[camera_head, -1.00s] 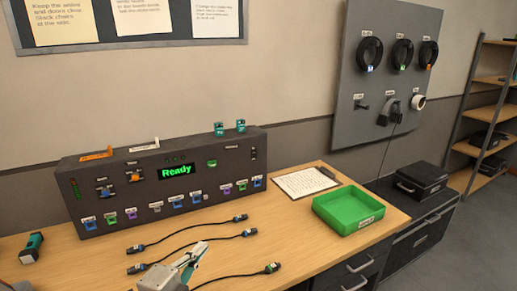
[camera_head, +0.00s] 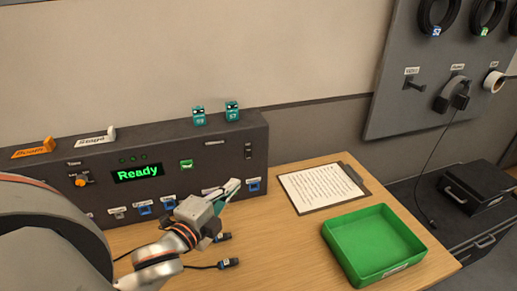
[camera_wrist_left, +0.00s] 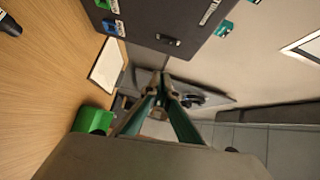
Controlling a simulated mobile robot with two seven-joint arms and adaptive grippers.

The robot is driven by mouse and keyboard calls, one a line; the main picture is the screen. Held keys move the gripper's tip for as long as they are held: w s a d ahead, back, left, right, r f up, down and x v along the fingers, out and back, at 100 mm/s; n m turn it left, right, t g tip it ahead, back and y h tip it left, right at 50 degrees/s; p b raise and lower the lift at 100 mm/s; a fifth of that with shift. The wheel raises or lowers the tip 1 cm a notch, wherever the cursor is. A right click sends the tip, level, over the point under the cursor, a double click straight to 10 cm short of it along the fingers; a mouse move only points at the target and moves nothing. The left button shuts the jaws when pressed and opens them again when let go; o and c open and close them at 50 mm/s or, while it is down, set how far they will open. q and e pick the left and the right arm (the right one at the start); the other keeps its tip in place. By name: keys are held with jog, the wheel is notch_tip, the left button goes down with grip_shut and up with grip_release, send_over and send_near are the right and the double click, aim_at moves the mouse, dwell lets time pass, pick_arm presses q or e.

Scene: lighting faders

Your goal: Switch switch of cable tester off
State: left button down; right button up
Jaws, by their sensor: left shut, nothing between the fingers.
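The cable tester (camera_head: 215,147) is a dark box at the back of the wooden table, with a green "Ready" display (camera_head: 137,173). A small rocker switch (camera_head: 248,150) sits near the right end of its front panel. It also shows in the left wrist view (camera_wrist_left: 168,42). My left gripper (camera_head: 235,185) is shut and empty, in front of the tester's right end. In the head view its fingertips show below the switch. The wrist view shows the fingertips (camera_wrist_left: 165,76) apart from the switch. My right gripper is not in view.
Coloured ports such as a blue one (camera_head: 254,184) line the panel's lower edge. Two teal plugs (camera_head: 232,112) stand on top of the tester. A clipboard (camera_head: 322,187) and a green tray (camera_head: 373,245) lie to the right. Cables with dark connectors (camera_head: 229,263) lie below my gripper.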

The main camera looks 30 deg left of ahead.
pick_arm(q)
jog(key=p, duration=0.1)
send_near(249, 152)
jog(key=shift+w+d, duration=1.8)
jog(key=shift+w, duration=0.05)
jog(key=w+a, duration=0.1)
jog(key=w+a+f, duration=0.1)
jog(key=w+a, duration=0.1)
jog(key=shift+f+p, duration=0.25)
jog(key=shift+p, duration=0.1)
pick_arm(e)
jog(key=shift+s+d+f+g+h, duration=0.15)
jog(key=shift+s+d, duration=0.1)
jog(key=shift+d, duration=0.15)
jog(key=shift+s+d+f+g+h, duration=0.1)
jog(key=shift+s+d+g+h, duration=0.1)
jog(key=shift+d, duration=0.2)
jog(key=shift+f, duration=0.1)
